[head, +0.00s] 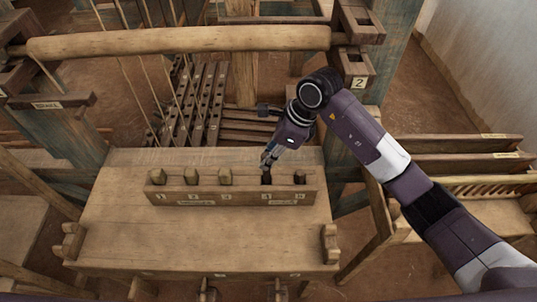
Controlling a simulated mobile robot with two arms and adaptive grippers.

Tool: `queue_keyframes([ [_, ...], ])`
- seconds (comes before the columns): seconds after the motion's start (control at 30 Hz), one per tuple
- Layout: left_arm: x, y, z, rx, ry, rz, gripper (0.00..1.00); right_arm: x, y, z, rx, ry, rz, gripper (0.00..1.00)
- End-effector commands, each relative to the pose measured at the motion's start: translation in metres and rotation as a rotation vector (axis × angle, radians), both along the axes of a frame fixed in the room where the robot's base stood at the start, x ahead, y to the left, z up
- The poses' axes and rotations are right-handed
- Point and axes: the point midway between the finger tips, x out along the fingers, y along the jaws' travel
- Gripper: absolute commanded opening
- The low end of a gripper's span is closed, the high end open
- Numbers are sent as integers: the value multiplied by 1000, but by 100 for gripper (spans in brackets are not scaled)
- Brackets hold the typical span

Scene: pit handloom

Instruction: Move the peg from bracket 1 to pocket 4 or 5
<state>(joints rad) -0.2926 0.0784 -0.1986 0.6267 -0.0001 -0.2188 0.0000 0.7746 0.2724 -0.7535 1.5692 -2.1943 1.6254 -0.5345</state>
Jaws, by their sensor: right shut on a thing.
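A wooden pocket block (215,196) stands on the bench, with several numbered pockets along its top. My right gripper (267,164) is shut, pointing down at the fourth pocket, on a dark peg (266,178) mostly hidden by the fingers and block. I cannot tell how deep the peg sits. The fifth pocket (299,177) looks dark brown; I cannot tell whether it is empty. No bracket marked 1 is readable. My left gripper is not in view.
A thick wooden roller (180,41) spans the back. A bracket marked 2 (357,80) is on the right post, under another open wooden bracket (360,22). A labelled bracket (47,104) is at left. The bench front (200,243) is clear.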

Motion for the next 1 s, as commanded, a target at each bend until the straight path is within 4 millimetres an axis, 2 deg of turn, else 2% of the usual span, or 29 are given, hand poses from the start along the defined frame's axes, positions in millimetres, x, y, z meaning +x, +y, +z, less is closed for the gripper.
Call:
queue_keyframes([
  [0.03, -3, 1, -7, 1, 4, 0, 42, 0, 0, -7, 0, 0, 0, 0],
  [0.3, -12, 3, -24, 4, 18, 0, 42, 0, 0, -26, -1, 0, 0, 0],
  [1.0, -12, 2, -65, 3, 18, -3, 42, 0, 0, -72, 0, 0, 0, 0],
])
